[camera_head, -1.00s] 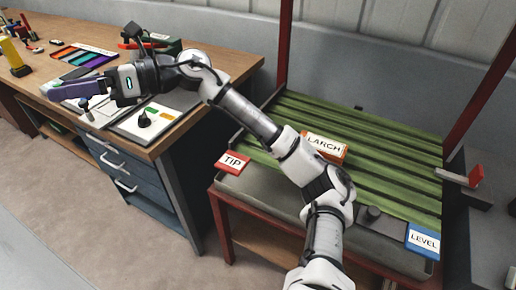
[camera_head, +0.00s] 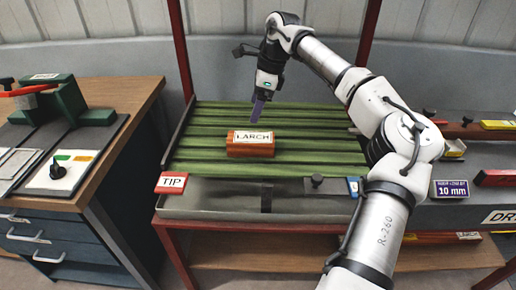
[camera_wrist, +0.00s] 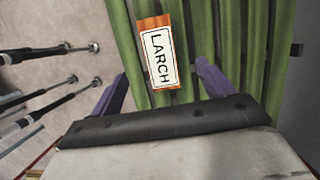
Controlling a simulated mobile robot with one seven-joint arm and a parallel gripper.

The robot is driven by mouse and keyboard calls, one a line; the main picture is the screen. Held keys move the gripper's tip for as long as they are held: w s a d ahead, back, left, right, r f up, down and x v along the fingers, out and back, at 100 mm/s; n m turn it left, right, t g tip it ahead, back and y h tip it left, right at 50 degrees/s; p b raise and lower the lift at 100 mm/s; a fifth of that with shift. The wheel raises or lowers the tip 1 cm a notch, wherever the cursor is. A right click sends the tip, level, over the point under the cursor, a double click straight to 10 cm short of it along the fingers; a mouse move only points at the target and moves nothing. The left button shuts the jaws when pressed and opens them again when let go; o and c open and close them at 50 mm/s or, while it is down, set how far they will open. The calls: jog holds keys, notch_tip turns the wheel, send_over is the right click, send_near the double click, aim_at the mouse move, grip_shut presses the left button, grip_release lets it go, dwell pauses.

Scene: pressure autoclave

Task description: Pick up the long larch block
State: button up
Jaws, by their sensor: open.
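The larch block (camera_head: 250,149) is an orange-brown block with a white label reading LARCH. It lies on green slats in a tray on a red-framed stand. In the wrist view the block (camera_wrist: 158,70) shows ahead, between the lines of the two purple fingers. My gripper (camera_head: 257,113) points down above and slightly behind the block in the head view, apart from it. It is open and empty; in the wrist view my gripper (camera_wrist: 160,82) has its fingers wide apart.
A wooden workbench (camera_head: 120,150) with drawers stands left. A grey bench (camera_head: 485,160) with coloured pieces lies right. Red posts (camera_head: 180,50) rise behind the tray.

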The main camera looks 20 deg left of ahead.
aim_at(251, 137)
jog(key=x, duration=0.2)
jog(key=d+x, duration=0.1)
jog(key=x, duration=0.1)
jog(key=p+x, duration=0.1)
jog(key=x, duration=0.2)
jog(key=shift+w+d+f, duration=0.2)
jog(key=shift+w, duration=0.1)
jog(key=shift+s+p+x, duration=0.2)
jog(key=shift+p+x, duration=0.7)
jog(key=shift+x, duration=2.3)
jog(key=shift+d, duration=0.15)
jog(key=c, duration=1.2)
jog(key=shift+c, duration=0.2)
jog(key=shift+r, duration=0.1)
